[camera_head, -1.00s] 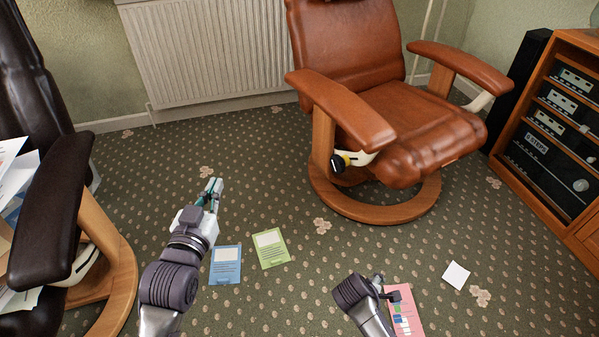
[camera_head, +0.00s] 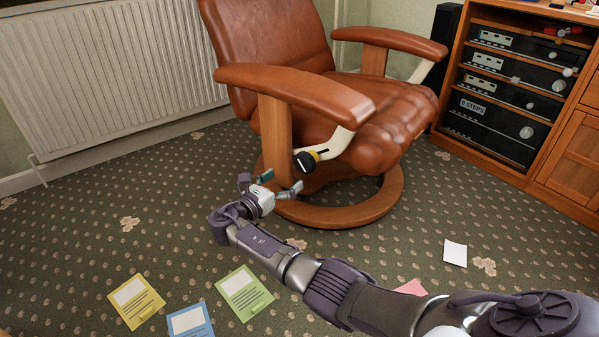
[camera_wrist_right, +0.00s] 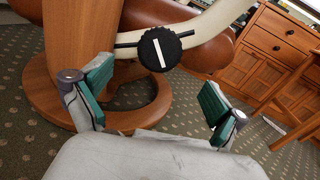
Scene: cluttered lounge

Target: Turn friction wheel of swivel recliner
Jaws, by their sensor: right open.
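The brown leather swivel recliner (camera_head: 300,95) stands on a round wooden base near the radiator. My left gripper is not in view.
A wooden cabinet (camera_head: 578,150) with stereo units stands at the right. Yellow (camera_head: 136,301), blue (camera_head: 190,321) and green (camera_head: 244,293) cards and a white paper (camera_head: 455,252) lie on the carpet. A radiator (camera_head: 95,75) is at the back left.

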